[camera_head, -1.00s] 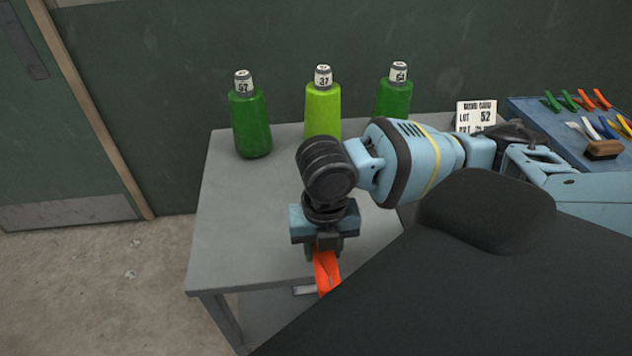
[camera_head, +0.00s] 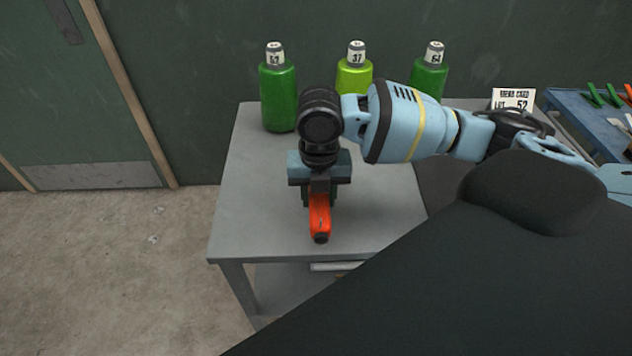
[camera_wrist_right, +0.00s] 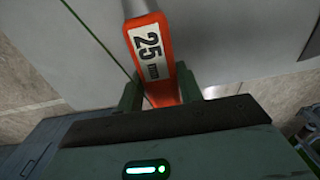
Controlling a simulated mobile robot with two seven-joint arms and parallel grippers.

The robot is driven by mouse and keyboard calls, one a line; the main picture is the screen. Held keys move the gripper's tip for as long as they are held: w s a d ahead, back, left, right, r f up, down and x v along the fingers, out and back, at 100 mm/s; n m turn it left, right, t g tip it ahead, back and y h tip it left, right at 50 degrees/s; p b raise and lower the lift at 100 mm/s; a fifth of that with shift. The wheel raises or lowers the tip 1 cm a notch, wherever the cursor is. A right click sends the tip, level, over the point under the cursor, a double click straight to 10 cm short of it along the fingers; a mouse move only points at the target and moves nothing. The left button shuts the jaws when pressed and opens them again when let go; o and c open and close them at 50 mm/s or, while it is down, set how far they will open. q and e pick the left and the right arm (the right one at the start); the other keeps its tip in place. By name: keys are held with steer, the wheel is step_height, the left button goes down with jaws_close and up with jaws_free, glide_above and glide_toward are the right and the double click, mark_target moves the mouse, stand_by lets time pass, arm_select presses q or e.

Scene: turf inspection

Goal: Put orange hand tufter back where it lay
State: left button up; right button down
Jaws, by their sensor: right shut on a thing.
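The orange hand tufter (camera_head: 319,217) is in my right gripper (camera_head: 319,195), which is shut on it above the front part of the grey table (camera_head: 390,210). Its dark end points toward the table's front edge. In the right wrist view the tufter (camera_wrist_right: 158,62) shows a white label reading 25, between the gripper's fingers (camera_wrist_right: 160,90). I cannot tell whether the tufter touches the table top. The blue tool board (camera_head: 585,115) with several coloured tools is at the far right, partly cut off. My left gripper is not in view.
Two dark green bottles (camera_head: 278,95) (camera_head: 429,75) and a lime bottle (camera_head: 355,70), with numbered caps, stand along the table's back. A card (camera_head: 513,99) reading 52 stands to their right. The table's left part is clear.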

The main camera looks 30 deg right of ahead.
steer(key=w+d, duration=0.1)
steer(key=w, duration=0.1)
steer(key=w+d, duration=0.1)
steer(key=w, duration=0.1)
steer(key=w+d, duration=0.1)
steer(key=w, duration=0.1)
steer(key=shift+d+f, duration=0.25)
steer(key=shift+w+d+f, duration=0.15)
steer(key=shift+f, duration=1.6)
steer(key=shift+f, duration=0.1)
steer(key=c, duration=0.9)
jaws_free()
steer(key=shift+f, duration=0.1)
step_height(320, 180, up, 12)
steer(key=shift+r, duration=0.15)
